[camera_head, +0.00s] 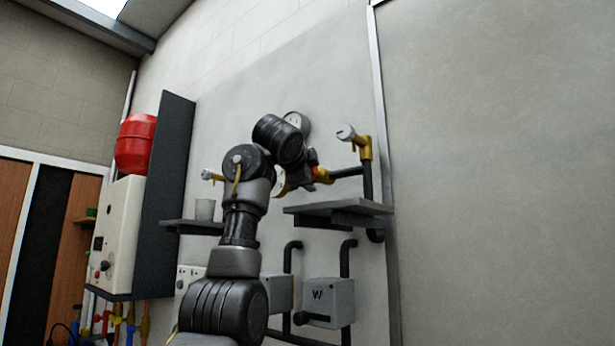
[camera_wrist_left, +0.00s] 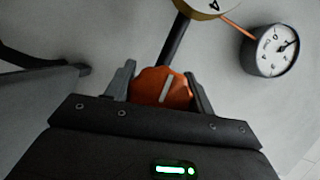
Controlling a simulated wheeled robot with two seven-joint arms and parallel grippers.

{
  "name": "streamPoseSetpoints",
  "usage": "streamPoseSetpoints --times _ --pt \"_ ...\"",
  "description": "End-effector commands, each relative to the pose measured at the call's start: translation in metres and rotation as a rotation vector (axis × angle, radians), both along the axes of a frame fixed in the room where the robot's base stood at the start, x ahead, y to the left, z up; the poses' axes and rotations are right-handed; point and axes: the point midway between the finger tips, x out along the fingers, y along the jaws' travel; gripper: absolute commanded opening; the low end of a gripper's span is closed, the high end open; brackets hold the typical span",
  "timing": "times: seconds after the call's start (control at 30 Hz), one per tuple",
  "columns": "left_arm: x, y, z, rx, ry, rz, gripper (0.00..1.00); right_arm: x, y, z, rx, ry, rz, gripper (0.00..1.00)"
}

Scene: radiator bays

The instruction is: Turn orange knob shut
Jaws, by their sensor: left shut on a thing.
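The orange knob (camera_wrist_left: 160,88) sits between the two fingers of my left gripper (camera_wrist_left: 160,92) in the left wrist view. It is round with a ribbed edge and a pale line across its face, tilted slightly from upright. The fingers close on it from both sides. In the head view my left arm reaches up to the brass and black pipework, and its wrist hides most of the knob; a small orange patch (camera_head: 316,171) shows beside it. My right gripper is not in view.
In the left wrist view a dial gauge (camera_wrist_left: 270,50) is close at the right, and a brass-rimmed gauge (camera_wrist_left: 203,8) is above. In the head view a grey shelf (camera_head: 340,208) juts out below the pipework. A white-capped brass valve (camera_head: 364,142) stands to the right.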

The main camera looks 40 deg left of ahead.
Motion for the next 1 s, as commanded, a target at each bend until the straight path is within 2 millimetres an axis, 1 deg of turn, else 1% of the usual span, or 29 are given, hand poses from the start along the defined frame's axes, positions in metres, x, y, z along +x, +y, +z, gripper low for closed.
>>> streamPoseSetpoints --times 0.03,0.27,0.7,0.73,0.87,1.0 --pt "0.0019 0.0005 -0.0037 0.016 0.008 0.002 0.31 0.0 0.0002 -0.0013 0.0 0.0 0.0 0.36" --pt "0.0019 0.0005 -0.003 0.065 0.01 0.002 0.31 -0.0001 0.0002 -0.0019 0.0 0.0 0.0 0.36" --pt "0.0019 0.0003 -0.0026 0.073 0.01 0.001 0.31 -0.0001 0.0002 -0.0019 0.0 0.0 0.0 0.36" --pt "0.002 0.0002 -0.0026 0.073 0.01 0.001 0.58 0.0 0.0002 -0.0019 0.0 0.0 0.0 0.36" --pt "0.0015 0.0002 -0.0018 0.072 0.007 0.001 0.75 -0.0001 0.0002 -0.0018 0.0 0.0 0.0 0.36" --pt "0.0009 0.0001 -0.0007 0.071 0.005 0.0 0.76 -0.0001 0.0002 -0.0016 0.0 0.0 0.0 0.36"
